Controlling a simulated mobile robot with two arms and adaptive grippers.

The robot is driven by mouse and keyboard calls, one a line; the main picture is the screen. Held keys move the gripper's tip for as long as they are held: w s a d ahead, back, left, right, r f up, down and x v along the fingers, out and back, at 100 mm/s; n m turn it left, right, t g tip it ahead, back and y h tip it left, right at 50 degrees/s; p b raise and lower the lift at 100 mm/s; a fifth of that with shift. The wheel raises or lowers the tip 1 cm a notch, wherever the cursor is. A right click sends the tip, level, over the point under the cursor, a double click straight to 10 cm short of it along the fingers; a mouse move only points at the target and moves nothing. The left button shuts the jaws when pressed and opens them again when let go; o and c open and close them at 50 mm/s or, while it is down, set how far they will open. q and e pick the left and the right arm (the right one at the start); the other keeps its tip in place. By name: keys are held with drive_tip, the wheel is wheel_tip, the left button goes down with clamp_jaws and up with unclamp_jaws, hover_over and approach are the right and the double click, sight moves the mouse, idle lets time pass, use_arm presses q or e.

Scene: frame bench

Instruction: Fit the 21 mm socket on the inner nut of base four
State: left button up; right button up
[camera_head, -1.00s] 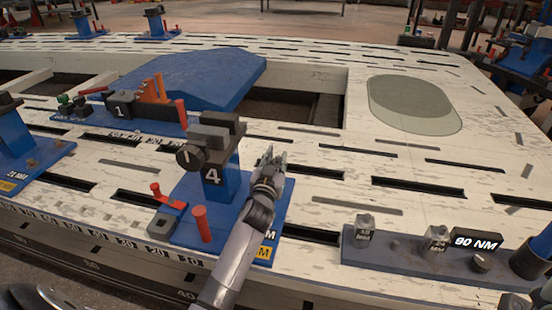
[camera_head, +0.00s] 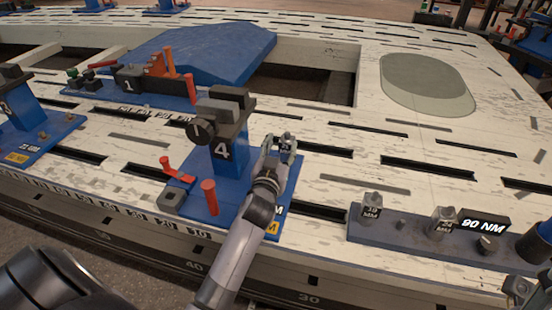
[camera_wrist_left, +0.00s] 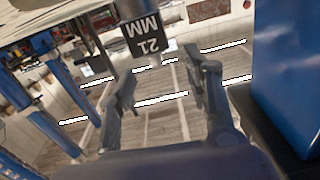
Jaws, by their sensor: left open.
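Base four (camera_head: 222,150) is a blue post marked 4 with a dark head, standing on a blue plate (camera_head: 240,215). My left gripper (camera_head: 279,149) is open just right of the post, above the plate's right side. A small grey socket (camera_head: 287,139) shows at its fingertips. In the left wrist view, the dark socket (camera_wrist_left: 143,38), labelled 21 MM, appears upside down just beyond the open fingers (camera_wrist_left: 163,78), apart from both. The inner nut is hidden, so I cannot tell whether the socket sits on it.
A blue tray (camera_head: 410,247) at the right holds two grey sockets (camera_head: 371,206) (camera_head: 441,223) and a 90 NM display (camera_head: 484,222). Red pegs (camera_head: 209,197) stand on base four's plate. Base one (camera_head: 145,84) is behind. The slotted bench is clear between base four and the tray.

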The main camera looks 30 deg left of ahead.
use_arm(q)
drive_tip(key=v, duration=0.6)
drive_tip(key=shift+s+r, duration=0.15)
idle(0.3)
